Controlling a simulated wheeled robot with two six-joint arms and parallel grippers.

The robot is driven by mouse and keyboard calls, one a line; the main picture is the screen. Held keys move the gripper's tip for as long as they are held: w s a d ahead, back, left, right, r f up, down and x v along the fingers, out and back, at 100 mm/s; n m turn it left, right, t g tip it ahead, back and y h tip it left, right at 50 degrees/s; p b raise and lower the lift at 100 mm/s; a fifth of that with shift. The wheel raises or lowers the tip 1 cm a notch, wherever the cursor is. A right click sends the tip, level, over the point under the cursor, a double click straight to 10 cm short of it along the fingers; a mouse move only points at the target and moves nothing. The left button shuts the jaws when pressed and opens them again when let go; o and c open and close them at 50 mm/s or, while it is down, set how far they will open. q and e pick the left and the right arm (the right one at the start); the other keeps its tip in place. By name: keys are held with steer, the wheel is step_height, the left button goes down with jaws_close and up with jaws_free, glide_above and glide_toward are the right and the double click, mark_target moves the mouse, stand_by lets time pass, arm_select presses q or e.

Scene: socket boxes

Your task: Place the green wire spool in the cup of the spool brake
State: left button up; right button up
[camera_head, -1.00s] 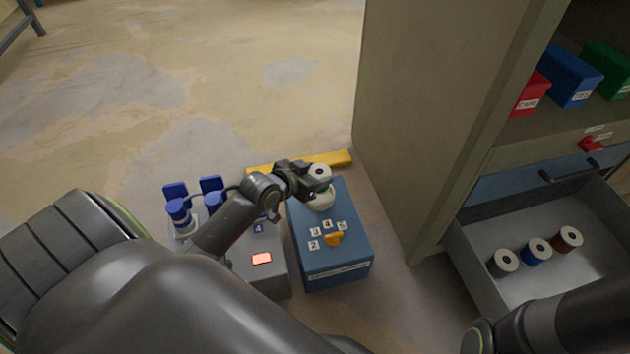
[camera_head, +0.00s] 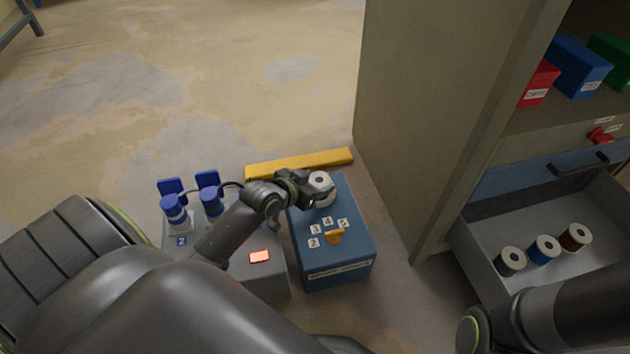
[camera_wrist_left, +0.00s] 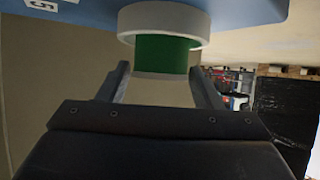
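The green wire spool, with white flanges and a dark centre hole, stands upright at the back of the blue box; its top flange (camera_head: 321,180) shows in the head view and its green winding (camera_wrist_left: 165,55) in the left wrist view. Its lower end is inside the white ring-shaped cup (camera_wrist_left: 165,20) of the spool brake (camera_head: 345,268). My left gripper (camera_head: 322,195) has a finger on each side of the spool's upper part and appears shut on it. My right arm reaches in at the lower right; its gripper is out of frame.
An open grey drawer (camera_head: 480,237) at right holds a grey, a blue (camera_head: 544,249) and a brown spool (camera_head: 575,237). The cabinet (camera_head: 430,110) stands beside the box. A grey unit with blue-capped posts (camera_head: 212,203) is at left. A yellow bar (camera_head: 300,163) lies behind.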

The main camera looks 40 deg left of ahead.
arm_select(q)
steer(key=shift+o, duration=1.4)
steer(key=shift+r, duration=0.1)
